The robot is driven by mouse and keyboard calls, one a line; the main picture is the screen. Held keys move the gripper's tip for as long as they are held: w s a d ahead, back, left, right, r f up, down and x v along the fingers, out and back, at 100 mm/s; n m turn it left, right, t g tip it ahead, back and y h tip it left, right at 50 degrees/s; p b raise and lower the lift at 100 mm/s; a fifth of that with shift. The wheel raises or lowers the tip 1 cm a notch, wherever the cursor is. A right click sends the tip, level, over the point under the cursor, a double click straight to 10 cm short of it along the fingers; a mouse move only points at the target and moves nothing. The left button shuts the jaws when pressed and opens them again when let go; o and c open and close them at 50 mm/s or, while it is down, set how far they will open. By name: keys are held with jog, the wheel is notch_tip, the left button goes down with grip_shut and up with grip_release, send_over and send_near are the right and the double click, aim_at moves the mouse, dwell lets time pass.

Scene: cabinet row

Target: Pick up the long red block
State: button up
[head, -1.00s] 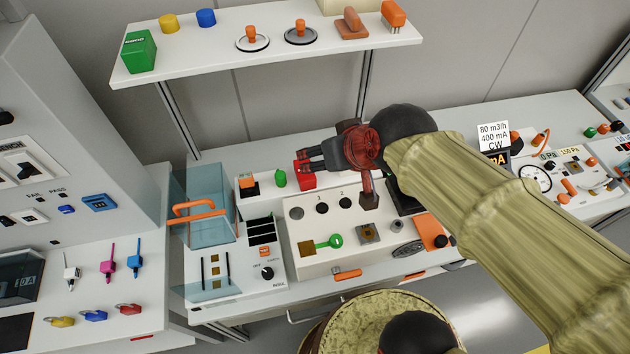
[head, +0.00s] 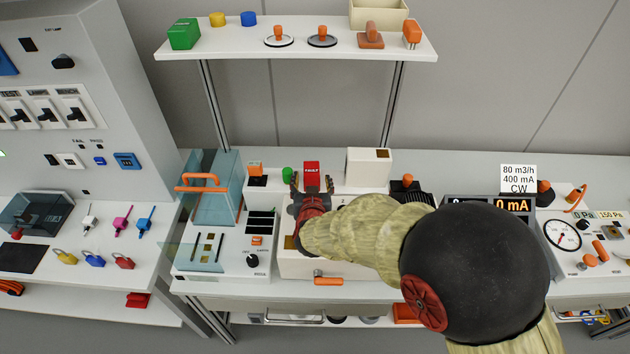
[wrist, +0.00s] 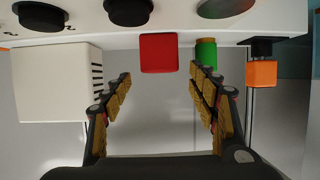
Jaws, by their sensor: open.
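The red block (head: 311,174), with white lettering on its face, stands at the back of the white panel console in the head view. In the wrist view the red block (wrist: 158,53) shows its square end, just beyond the fingertips and between their lines. My gripper (head: 311,186) is open, with its fingers pointing at the block, one toward each side. In the wrist view my gripper (wrist: 160,82) has nothing between its fingers. I cannot tell whether a finger overlaps the block's sides. My arm hides much of the console front.
A green cylinder (head: 288,174) and an orange-topped piece (head: 255,169) stand close left of the block. A white box (head: 368,167) stands to its right. A shelf (head: 340,47) with several items hangs above. A clear blue case (head: 215,190) stands at the left.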

aim_at(312, 171)
jog(key=b+x, duration=0.2)
jog(key=x, duration=0.4)
jog(key=shift+w, duration=0.15)
jog(key=shift+r, duration=0.1)
jog(key=shift+c, duration=1.1)
jog(key=c, duration=1.1)
jog(key=shift+r, duration=0.15)
jog(key=shift+c, duration=0.4)
